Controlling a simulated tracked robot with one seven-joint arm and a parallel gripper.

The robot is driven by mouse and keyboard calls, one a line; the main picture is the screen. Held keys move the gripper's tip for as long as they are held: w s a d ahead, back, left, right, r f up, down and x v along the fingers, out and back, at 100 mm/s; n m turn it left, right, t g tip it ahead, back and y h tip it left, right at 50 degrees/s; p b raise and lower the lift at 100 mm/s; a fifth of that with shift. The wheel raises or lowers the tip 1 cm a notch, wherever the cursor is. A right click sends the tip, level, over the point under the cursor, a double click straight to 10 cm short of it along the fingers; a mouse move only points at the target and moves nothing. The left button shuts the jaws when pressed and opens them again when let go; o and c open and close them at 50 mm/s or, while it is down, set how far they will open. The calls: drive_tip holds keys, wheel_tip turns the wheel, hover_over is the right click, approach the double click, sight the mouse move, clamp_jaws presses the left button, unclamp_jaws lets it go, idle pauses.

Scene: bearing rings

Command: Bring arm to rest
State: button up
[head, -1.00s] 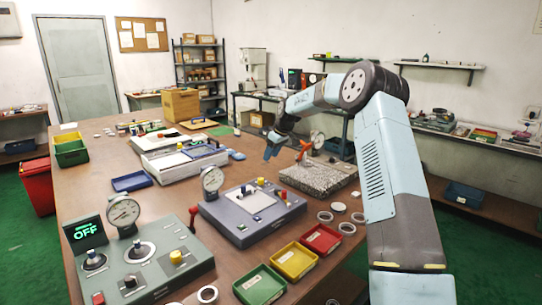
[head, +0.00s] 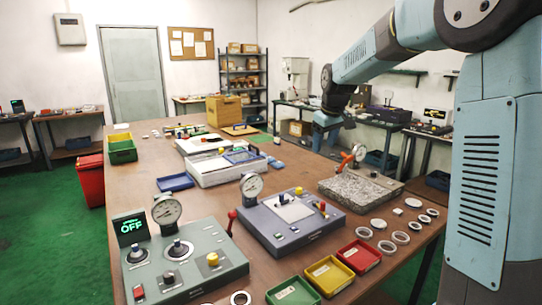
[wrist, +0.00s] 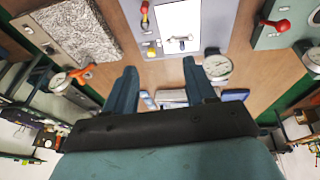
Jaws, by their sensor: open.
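My arm (head: 482,190) rises at the right of the head view and reaches out over the far right part of the bench. My gripper (head: 318,140) hangs above the bench, behind the granite block with its dial gauge. In the wrist view my gripper (wrist: 158,75) shows two separate blue fingers with nothing between them. The grey-blue panel (wrist: 182,28) with a white plate lies beyond the fingertips there.
The bench (head: 150,170) carries a console reading OFF (head: 180,255), a gauge panel (head: 290,222), a granite block (head: 358,187), several metal rings (head: 401,238) and green, yellow and red trays (head: 359,256).

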drive_tip(key=s+d+r+m+h, duration=0.1)
drive_tip(key=s+r+m, duration=0.1)
drive_tip(key=s, duration=0.7)
drive_tip(key=s+d+r+m, duration=0.1)
drive_tip(key=s+d+r, duration=0.15)
drive_tip(key=s, duration=0.75)
drive_tip(key=s+d+f+m+t, duration=0.1)
drive_tip(key=s+f, duration=0.1)
drive_tip(key=s, duration=0.8)
drive_tip(key=s+d+f+m, duration=0.2)
drive_tip(key=s, duration=0.8)
drive_tip(key=shift+f+m+t, duration=0.3)
drive_tip(key=shift+f+t, duration=0.1)
drive_tip(key=shift+c, duration=0.5)
